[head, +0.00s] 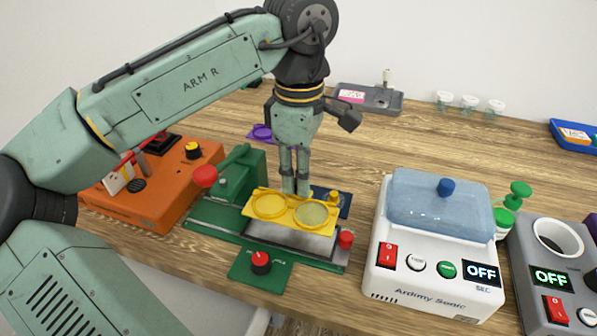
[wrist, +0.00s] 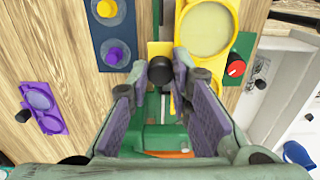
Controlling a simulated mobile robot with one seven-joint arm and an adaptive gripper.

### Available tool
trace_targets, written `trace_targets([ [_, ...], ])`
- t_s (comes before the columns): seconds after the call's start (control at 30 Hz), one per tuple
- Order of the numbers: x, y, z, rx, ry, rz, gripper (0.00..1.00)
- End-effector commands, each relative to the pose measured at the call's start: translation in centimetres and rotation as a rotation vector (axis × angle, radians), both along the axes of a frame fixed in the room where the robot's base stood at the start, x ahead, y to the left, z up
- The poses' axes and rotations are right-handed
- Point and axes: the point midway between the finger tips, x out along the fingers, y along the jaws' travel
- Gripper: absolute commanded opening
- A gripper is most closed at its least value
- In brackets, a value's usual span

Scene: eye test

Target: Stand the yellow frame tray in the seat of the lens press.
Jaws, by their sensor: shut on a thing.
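The yellow frame tray (head: 290,222) has two round openings; the right one holds a pale greenish lens. My gripper (head: 295,190) points down and is shut on the tray's black knob (wrist: 160,71), which stands on a yellow tab at the tray's back edge. The green lens press (head: 215,215) has a red-knobbed lever on the left, a red dial in front and a grey block (head: 292,240) as its seat. The tray lies flat over this block; I cannot tell whether it touches it. In the wrist view the tray (wrist: 182,75) shows only partly.
A dark blue plate (wrist: 110,35) with knobs lies just behind the press. A purple tray (head: 262,132) lies farther back. An orange box (head: 160,195) stands left, a white cleaner (head: 435,250) close on the right. Bare wood shows behind.

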Motion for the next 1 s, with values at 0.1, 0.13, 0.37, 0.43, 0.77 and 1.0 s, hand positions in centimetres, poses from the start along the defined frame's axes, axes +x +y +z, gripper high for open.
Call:
trace_targets([
  [0.1,0.0,0.0,0.0,0.0,0.0,0.0,0.0],
  [0.13,0.0,0.0,-0.1,0.0,0.0,0.0,0.0],
  [0.37,0.0,0.0,-1.1,0.001,-0.001,0.001,0.0],
  [0.43,0.0,0.0,-1.6,0.001,-0.001,0.001,0.0],
  [0.77,0.0,0.0,-4.4,0.0,0.0,0.0,0.0],
  [1.0,0.0,0.0,-5.5,-0.001,0.0,0.0,0.0],
])
